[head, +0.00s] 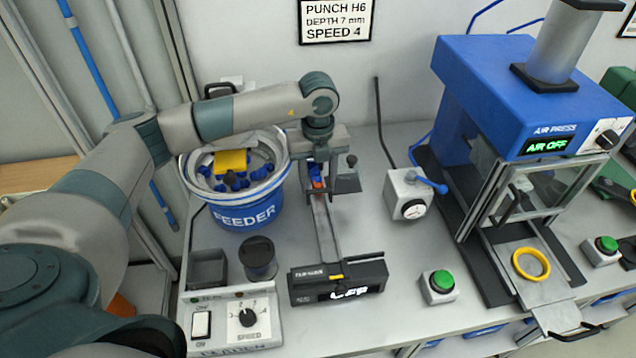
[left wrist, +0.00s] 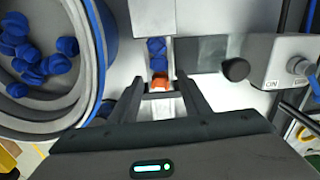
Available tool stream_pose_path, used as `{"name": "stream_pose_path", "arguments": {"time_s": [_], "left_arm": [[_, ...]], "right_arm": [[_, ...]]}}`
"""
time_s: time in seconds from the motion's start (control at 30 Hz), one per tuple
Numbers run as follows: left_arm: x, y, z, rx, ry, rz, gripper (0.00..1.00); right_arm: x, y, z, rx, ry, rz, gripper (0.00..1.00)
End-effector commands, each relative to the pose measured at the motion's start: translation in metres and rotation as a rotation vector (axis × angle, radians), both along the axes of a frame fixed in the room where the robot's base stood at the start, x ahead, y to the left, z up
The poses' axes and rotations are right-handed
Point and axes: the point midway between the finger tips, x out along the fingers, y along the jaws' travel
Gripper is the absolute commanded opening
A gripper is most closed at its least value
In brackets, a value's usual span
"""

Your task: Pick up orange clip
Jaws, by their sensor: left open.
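The orange clip (left wrist: 160,82) lies in the narrow feed track, just in front of blue clips (left wrist: 156,52) lined up behind it. In the head view the orange clip (head: 318,184) shows small beneath my left gripper (head: 328,180). In the left wrist view my left gripper (left wrist: 160,98) is open, with one finger on each side of the track and the orange clip between and slightly beyond the fingertips. I cannot tell whether the fingers touch it. My right gripper is in neither view.
A blue feeder bowl (head: 243,215) with blue clips stands left of the track. A black display box (head: 340,283) sits at the track's front end. A dial box (head: 408,194) and a blue air press (head: 520,90) stand to the right. A green button (head: 441,281) is in front.

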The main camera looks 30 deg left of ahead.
Motion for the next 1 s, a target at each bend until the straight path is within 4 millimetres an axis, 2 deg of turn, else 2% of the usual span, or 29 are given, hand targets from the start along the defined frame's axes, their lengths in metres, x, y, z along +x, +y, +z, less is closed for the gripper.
{"name": "stream_pose_path", "arguments": {"time_s": [0.47,0.63,0.67,1.0], "left_arm": [[0.0003,-0.0002,-0.001,0.001,-0.001,0.0,0.43],[0.0003,-0.0002,-0.0009,0.001,-0.001,0.0,0.02],[0.0003,-0.0002,-0.0009,0.001,-0.001,0.0,0.0],[0.0003,-0.0001,-0.0006,0.0,-0.001,0.0,0.0]], "right_arm": [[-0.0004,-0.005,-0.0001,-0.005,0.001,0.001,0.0],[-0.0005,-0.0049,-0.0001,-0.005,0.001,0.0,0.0],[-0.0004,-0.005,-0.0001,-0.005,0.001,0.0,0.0],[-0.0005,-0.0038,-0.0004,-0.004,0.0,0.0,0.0]]}}
